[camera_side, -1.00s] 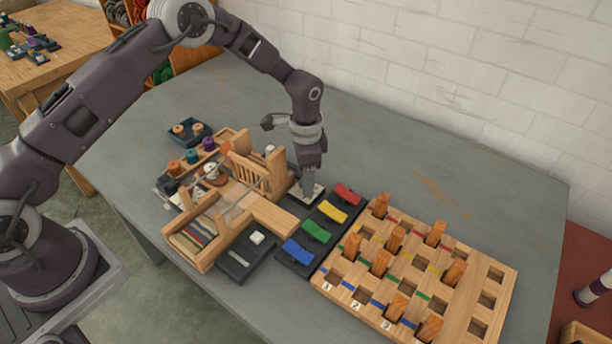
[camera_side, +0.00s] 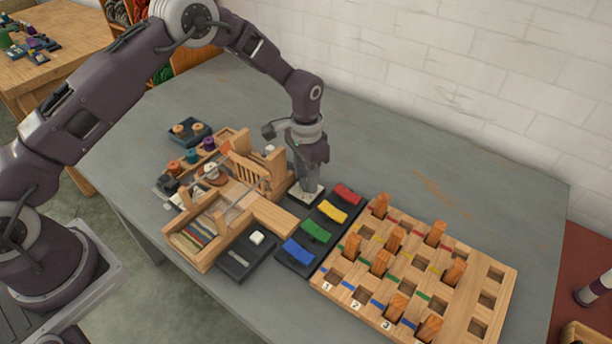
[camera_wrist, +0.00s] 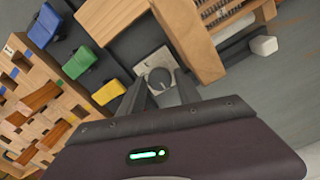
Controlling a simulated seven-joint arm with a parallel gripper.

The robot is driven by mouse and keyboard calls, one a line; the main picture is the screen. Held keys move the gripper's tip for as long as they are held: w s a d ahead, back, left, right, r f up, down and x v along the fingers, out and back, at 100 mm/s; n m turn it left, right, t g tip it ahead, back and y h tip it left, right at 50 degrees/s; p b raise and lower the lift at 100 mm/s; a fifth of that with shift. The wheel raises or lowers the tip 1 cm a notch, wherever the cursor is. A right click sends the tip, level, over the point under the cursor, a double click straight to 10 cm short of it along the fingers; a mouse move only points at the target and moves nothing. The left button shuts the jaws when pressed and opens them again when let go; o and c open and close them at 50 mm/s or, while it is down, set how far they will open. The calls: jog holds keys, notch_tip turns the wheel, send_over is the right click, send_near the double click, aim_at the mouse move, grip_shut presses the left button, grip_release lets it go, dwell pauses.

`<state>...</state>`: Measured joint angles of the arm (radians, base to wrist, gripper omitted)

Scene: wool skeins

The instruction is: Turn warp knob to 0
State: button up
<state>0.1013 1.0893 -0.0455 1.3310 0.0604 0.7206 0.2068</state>
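The warp knob (camera_wrist: 160,77) is a round grey knob on a pale square plate (camera_wrist: 148,60), seen in the wrist view. In the side view the plate (camera_side: 317,194) lies beside the loom's right end, and my gripper hides the knob. My gripper (camera_wrist: 161,82) points down over the plate, with one finger on each side of the knob. In the side view the fingertips (camera_side: 307,187) are low, just over the plate. The knob's pointer and any number marks are too small or hidden to read.
The wooden loom (camera_side: 262,205) stands close on the left of my gripper. The grey table (camera_side: 400,165) is clear behind, toward the wall.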

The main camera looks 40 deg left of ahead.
jog(key=shift+o, duration=0.8)
notch_tip(320, 180, up, 7)
jog(key=shift+r, duration=0.1)
jog(key=s+a+r+n+t, duration=0.1)
jog(key=s+a+r+t, duration=0.1)
jog(key=s+r, duration=0.8)
jog(key=s+a+r+n+t, duration=0.15)
jog(key=s+r, duration=0.35)
jog(key=r, duration=0.8)
jog(key=s+a+n+t, duration=0.2)
jog(key=s, duration=1.6)
jog(key=shift+s+a+r, duration=0.25)
jog(key=shift+a+r, duration=0.05)
